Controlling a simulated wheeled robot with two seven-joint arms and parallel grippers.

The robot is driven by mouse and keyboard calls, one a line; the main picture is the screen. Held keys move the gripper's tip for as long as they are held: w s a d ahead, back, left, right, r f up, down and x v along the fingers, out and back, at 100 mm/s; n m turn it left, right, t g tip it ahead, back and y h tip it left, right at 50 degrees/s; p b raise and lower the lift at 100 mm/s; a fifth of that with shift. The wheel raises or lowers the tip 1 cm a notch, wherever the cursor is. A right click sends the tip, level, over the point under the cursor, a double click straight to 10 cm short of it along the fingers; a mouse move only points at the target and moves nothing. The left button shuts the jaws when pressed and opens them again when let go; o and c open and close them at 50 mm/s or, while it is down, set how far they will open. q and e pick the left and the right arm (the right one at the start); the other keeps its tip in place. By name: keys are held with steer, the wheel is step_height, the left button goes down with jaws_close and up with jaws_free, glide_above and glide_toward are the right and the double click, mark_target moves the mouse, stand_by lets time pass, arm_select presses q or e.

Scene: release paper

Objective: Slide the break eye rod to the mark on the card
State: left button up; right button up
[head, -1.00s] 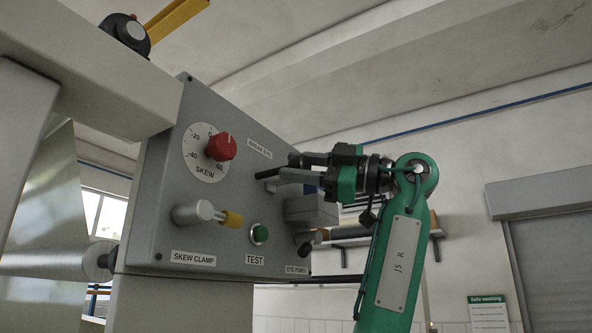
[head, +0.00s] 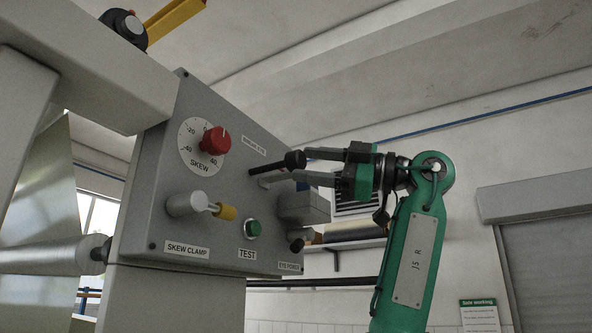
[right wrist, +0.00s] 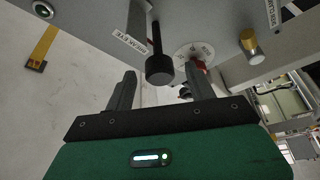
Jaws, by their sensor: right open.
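The break eye rod (head: 278,165) is a thin black rod with a thicker black knob, sticking out of the grey panel (head: 165,220) below the BREAK EYE label (head: 254,147). In the right wrist view its knob (right wrist: 159,69) is between the two fingers, with a gap on each side. My right gripper (head: 288,167) is open, reaching in from the right with its fingers around the knob's end. A striped black-and-white sheet (head: 345,208) is partly hidden behind the gripper; I cannot tell whether it is the card. No mark shows clearly. My left gripper is out of view.
The panel carries a red SKEW knob (head: 215,140), a SKEW CLAMP handle with a yellow tip (head: 226,212) and a green TEST button (head: 253,229). A grey box (head: 303,207) and a dark EYE POWER knob (head: 297,245) are just below the gripper. Free room lies to the right.

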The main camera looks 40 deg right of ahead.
steer(key=b+v, duration=0.3)
steer(key=v, duration=0.7)
steer(key=shift+d, duration=0.1)
